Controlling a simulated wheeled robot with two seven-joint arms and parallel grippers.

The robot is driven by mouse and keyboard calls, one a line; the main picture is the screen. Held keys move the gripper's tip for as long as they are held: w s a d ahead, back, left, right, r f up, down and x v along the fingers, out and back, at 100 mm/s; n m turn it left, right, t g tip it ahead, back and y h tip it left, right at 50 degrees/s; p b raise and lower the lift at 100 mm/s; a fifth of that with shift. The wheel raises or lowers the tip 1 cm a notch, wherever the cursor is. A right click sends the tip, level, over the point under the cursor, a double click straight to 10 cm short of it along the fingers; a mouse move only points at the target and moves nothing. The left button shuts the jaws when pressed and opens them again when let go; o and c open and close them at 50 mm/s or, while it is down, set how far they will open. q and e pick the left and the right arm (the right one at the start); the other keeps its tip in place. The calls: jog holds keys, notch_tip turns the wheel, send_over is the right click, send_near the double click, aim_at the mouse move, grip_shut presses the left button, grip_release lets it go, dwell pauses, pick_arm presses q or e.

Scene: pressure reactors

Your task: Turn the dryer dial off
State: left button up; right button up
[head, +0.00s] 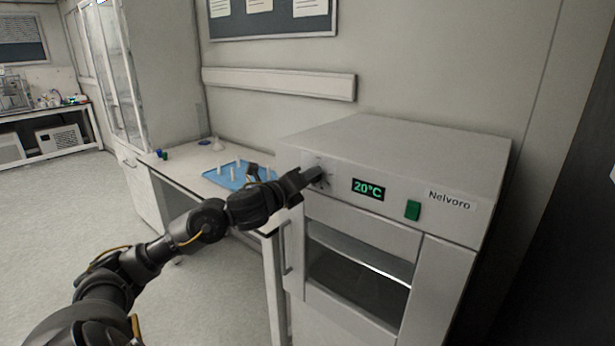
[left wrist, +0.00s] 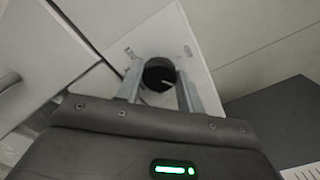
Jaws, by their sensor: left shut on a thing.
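The white dryer (head: 400,160) stands against the wall, with a display reading 20°C (head: 368,189) and a green switch (head: 412,210) on its front. My left gripper (head: 316,175) is at the dial on the left of the panel. In the left wrist view the black round dial (left wrist: 158,73) with a pale pointer line sits between the two fingers of my left gripper (left wrist: 160,88), which are shut on it. The gripper hides most of the dial in the head view. My right gripper is not in view.
A white bench (head: 185,176) left of the dryer holds a blue tray (head: 228,179) with several white pieces. The dryer's door handle (head: 286,248) sticks out below my left gripper. Open floor (head: 200,285) lies at the left.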

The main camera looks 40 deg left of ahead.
pick_arm(q)
jog(key=shift+f+n+p, duration=0.1)
jog(key=shift+n+p, duration=2.95)
jog(key=shift+n, duration=2.45)
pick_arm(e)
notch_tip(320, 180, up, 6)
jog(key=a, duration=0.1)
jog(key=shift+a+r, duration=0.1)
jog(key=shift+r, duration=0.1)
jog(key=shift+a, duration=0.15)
pick_arm(q)
jog(key=o, duration=1)
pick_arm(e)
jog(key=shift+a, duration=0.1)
pick_arm(q)
jog(key=shift+s, duration=0.1)
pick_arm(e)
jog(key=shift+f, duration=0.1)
